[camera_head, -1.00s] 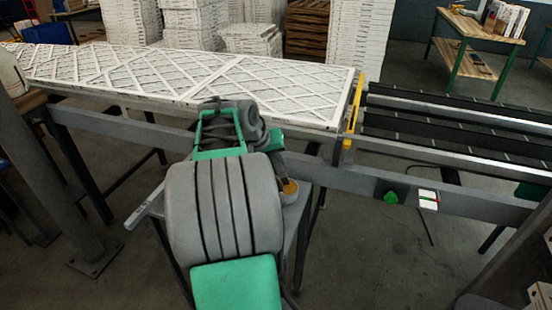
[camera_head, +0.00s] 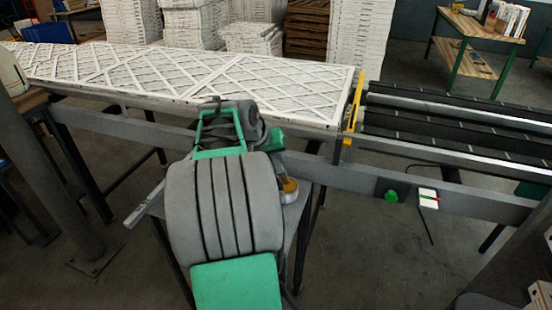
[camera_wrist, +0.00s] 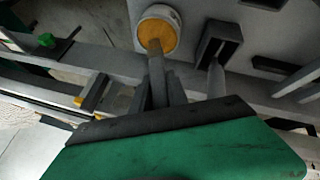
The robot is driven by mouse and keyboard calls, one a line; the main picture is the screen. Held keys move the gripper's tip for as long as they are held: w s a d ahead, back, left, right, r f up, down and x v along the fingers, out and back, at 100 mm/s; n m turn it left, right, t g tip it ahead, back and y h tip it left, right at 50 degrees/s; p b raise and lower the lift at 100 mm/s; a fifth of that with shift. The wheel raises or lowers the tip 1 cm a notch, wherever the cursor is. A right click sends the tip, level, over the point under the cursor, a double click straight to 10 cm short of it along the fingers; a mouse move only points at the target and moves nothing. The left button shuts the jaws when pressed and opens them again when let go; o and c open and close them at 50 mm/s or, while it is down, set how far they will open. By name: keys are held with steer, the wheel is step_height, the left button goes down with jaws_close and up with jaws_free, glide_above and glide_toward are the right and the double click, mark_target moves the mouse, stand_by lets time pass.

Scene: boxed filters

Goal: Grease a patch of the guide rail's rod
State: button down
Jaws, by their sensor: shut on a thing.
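A white round pot with an amber filling (camera_wrist: 157,30) is at the top of the wrist view. It shows partly in the head view (camera_head: 289,189), beside my arm on a grey stand. My gripper (camera_wrist: 160,88) is shut on a thin grey tool (camera_wrist: 156,64). The tool's far end is over or in the amber filling; I cannot tell whether it touches. In the head view my arm hides the gripper. A pale straight bar (camera_head: 146,203) sticks out left of my arm. I cannot tell whether it is the guide rail's rod.
A dark rectangular holder (camera_wrist: 218,45) stands near the pot. White lattice-faced filters (camera_head: 190,72) lie on the conveyor, with a yellow bar (camera_head: 353,112) at their end. A green button (camera_head: 391,196) is on the conveyor's side beam. Stacks of filters (camera_head: 355,40) stand behind.

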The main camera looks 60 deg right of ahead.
steer(key=shift+f, duration=0.1)
step_height(320, 180, up, 7)
steer(key=p, duration=0.5)
steer(key=shift+p, duration=0.35)
steer(key=shift+a, duration=0.1)
